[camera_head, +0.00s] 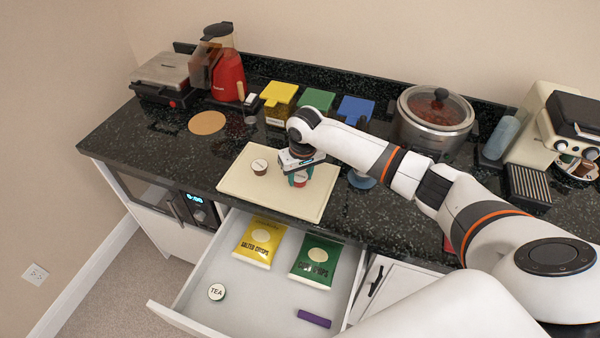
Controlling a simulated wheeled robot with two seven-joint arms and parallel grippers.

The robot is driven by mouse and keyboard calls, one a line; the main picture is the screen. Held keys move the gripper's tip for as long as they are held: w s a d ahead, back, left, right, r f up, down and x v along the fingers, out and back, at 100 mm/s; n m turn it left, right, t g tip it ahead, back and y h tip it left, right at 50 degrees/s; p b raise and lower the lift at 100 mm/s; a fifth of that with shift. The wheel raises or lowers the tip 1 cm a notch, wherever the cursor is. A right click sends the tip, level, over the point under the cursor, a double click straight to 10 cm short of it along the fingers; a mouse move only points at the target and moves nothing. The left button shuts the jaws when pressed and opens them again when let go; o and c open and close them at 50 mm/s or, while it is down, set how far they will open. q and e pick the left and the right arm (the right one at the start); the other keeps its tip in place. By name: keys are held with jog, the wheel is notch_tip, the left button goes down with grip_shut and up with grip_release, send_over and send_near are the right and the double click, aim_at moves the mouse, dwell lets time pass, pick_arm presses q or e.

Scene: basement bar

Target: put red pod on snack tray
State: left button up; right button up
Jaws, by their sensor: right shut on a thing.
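The cream snack tray (248,192) lies flat on the dark counter, left of centre. My right gripper (299,176) points down over the right part of the tray and is shut on the red pod (300,182). The fingers hide much of the pod, and I cannot tell whether it touches the tray. A brown pod with a pale lid (259,167) stands on the tray, left of the gripper. My left gripper is not in view.
An open drawer (220,275) below holds yellow and green crisp packets, a tea tin and a purple bar. Yellow, green and blue boxes (318,100) stand behind the tray. A steel pot (432,135) and coffee machine (560,130) stand right.

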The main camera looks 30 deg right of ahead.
aim_at(303, 180)
jog(key=shift+f, duration=0.1)
jog(key=o, duration=0.9)
jog(key=shift+o, duration=0.2)
notch_tip(303, 180, up, 12)
jog(key=s+b, duration=0.1)
jog(key=shift+s+b, duration=0.2)
jog(key=shift+b, duration=0.15)
